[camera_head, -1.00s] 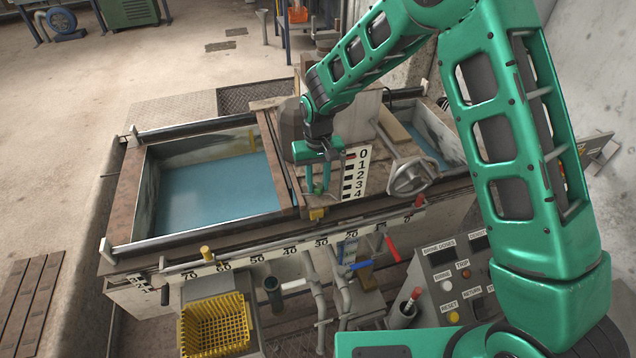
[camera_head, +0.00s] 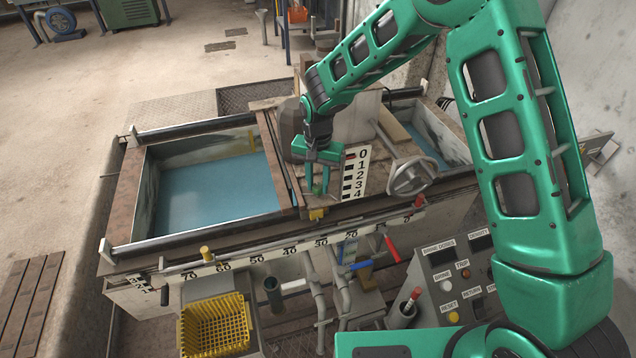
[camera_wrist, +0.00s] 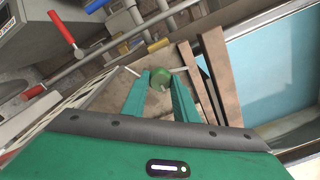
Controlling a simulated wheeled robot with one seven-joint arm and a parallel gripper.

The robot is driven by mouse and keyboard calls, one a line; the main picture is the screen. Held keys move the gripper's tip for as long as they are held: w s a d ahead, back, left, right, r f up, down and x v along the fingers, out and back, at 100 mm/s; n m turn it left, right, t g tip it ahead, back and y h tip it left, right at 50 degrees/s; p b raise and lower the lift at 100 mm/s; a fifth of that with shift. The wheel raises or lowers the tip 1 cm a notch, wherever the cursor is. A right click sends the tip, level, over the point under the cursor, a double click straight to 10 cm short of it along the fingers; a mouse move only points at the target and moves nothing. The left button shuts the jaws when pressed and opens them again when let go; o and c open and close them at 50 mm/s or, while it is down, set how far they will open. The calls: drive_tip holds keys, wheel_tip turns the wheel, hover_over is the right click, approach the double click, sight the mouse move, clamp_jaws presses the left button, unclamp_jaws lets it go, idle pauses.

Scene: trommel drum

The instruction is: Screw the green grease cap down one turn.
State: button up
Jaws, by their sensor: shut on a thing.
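The green grease cap (camera_wrist: 160,76) is a small round knob with a pale mark on its face. It sits between the two fingertips of my gripper (camera_wrist: 161,84) in the wrist view, and the gripper is shut on it. In the head view my gripper (camera_head: 319,187) points down at the wooden deck beside the numbered scale board (camera_head: 354,172). The cap (camera_head: 317,190) is small there and partly hidden by the fingers. I cannot tell how far down it sits.
The grey handwheel (camera_head: 410,177) stands right of the scale board. A water-filled tank (camera_head: 215,180) lies to the left. Red (camera_head: 392,247) and blue (camera_head: 360,266) handles, pipes and a control panel (camera_head: 455,280) are in front. A yellow basket (camera_head: 215,324) hangs at the front left.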

sight(318, 185)
drive_tip(key=shift+w+r, duration=0.1)
drive_tip(key=shift+w, duration=0.1)
drive_tip(key=o, duration=1)
drive_tip(key=shift+o, duration=0.3)
drive_tip(key=shift+s, duration=0.1)
wheel_tip(318, 185, up, 11)
drive_tip(key=shift+f, duration=0.2)
